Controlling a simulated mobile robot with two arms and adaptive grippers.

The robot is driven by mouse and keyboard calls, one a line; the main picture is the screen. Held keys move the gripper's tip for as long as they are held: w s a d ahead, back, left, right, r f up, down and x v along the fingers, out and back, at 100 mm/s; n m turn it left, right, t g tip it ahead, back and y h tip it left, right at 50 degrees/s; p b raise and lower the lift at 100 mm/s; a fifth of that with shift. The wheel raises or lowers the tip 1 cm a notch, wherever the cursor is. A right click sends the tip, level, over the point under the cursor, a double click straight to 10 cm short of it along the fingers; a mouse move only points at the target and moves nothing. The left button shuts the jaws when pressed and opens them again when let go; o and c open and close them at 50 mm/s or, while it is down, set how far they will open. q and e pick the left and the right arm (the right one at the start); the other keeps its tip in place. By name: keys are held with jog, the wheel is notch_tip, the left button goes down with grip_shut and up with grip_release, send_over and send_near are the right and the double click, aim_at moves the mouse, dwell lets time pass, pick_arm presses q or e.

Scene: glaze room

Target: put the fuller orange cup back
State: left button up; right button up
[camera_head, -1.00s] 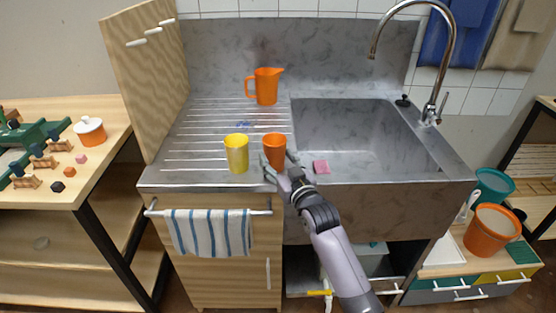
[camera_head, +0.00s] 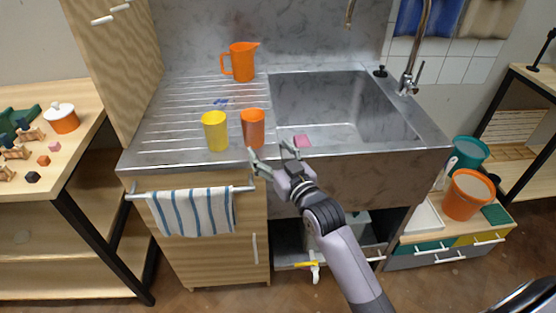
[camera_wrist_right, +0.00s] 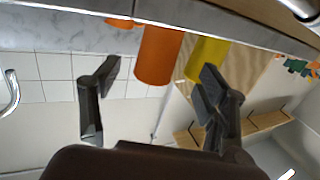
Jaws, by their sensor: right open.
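An orange cup (camera_head: 253,128) stands upright on the metal drainboard by the left edge of the sink. It also shows in the right wrist view (camera_wrist_right: 158,55), ahead of the fingers. A yellow cup (camera_head: 215,131) stands just left of it, and it shows in the right wrist view (camera_wrist_right: 206,58). My right gripper (camera_head: 273,156) is open and empty, in front of and slightly below the orange cup, apart from it. Its spread fingers show in the right wrist view (camera_wrist_right: 150,95). How full the cups are cannot be told. My left gripper is not in view.
An orange jug (camera_head: 241,62) stands at the back of the drainboard (camera_head: 180,112). A pink sponge (camera_head: 302,141) lies at the sink's front edge. The sink (camera_head: 340,105) is empty. A striped towel (camera_head: 192,211) hangs on the front rail.

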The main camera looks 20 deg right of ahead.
jog(key=s+f+g, duration=0.3)
jog(key=s+f, duration=0.3)
jog(key=f, duration=0.8)
jog(key=s+a+f+g+h, duration=0.1)
jog(key=s+f+g, duration=0.35)
jog(key=f, duration=0.95)
jog(key=s+f+g, duration=0.1)
jog(key=s+f, duration=0.7)
jog(key=f, duration=0.7)
jog(key=s+d+f+g, duration=0.1)
jog(key=s+f+g, duration=0.1)
jog(key=s+f, duration=0.4)
jog(key=s+d+f+g, duration=0.1)
jog(key=s+f+g, duration=0.2)
jog(key=s, duration=1.3)
jog(key=s+d+f+g+h, duration=0.1)
jog(key=s+d+f+g, duration=0.1)
jog(key=s+f, duration=0.7)
jog(key=shift+s+f+n+g, duration=0.25)
jog(key=shift+s+n+g, duration=0.15)
jog(key=shift+s+g, duration=0.45)
jog(key=shift+s, duration=0.15)
